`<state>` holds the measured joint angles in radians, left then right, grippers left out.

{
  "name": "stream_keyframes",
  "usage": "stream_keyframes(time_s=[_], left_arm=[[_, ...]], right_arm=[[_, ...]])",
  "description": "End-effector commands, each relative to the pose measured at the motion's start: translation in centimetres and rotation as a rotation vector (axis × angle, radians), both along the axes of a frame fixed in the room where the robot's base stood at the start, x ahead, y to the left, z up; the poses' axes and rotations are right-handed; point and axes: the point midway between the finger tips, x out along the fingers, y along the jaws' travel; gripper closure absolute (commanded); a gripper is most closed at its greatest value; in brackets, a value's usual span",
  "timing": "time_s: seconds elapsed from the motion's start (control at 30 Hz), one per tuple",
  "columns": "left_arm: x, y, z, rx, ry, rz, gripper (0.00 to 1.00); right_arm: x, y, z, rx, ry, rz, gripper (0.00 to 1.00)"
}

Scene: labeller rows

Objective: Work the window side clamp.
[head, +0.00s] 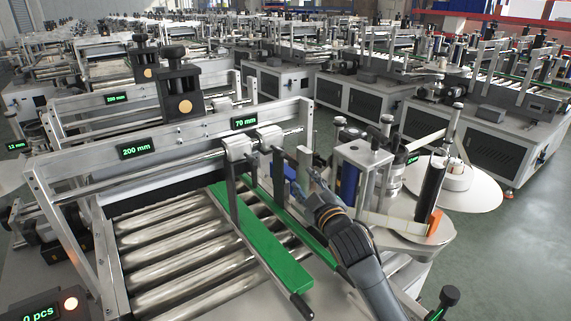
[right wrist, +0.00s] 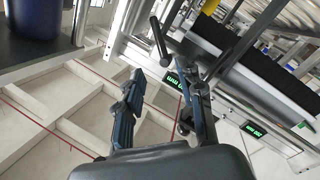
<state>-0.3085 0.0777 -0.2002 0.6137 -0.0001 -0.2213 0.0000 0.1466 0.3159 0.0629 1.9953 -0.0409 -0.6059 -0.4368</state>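The nearest labeller has a silver crossbar with two white clamp blocks, one at left (head: 238,148) and one at right (head: 268,138). Dark arms hang from them to two green side rails, a wide left one (head: 262,240) and a narrow right one (head: 290,222). Which clamp is the window side one is not clear. My right gripper (head: 290,174) is beside the right block and rail. In the right wrist view its two fingers (right wrist: 163,85) stand apart with nothing gripped. A black rod (right wrist: 158,42) with a rounded end shows near the fingertips. My left gripper is out of view.
Displays read 200 mm (head: 136,148) and 70 mm (head: 245,122). Steel rollers (head: 160,270) lie left of the rails. A blue roller (head: 348,183) and label reel plate (head: 470,190) stand close on the right. More labellers fill the background; floor at far right is clear.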

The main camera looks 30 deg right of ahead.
Motion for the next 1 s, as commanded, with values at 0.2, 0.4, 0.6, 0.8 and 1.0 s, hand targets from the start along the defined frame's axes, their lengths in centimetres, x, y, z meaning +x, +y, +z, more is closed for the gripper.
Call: stream_keyframes(time_s=[0.2,0.4,0.6,0.8,1.0], left_arm=[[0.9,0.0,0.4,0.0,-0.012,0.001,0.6],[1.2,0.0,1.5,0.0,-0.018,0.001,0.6],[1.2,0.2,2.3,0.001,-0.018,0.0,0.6],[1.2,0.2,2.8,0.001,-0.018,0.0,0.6],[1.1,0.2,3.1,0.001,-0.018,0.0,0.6]], right_arm=[[1.9,-0.3,0.0,0.001,-0.002,0.0,0.63],[5.5,-0.7,0.1,0.002,0.0,0.0,0.63],[9.0,-1.2,0.0,0.001,0.001,-0.001,0.63],[11.8,-1.6,-0.1,0.001,0.001,0.0,0.63],[13.3,-1.8,-0.2,0.001,0.001,0.001,0.63]])
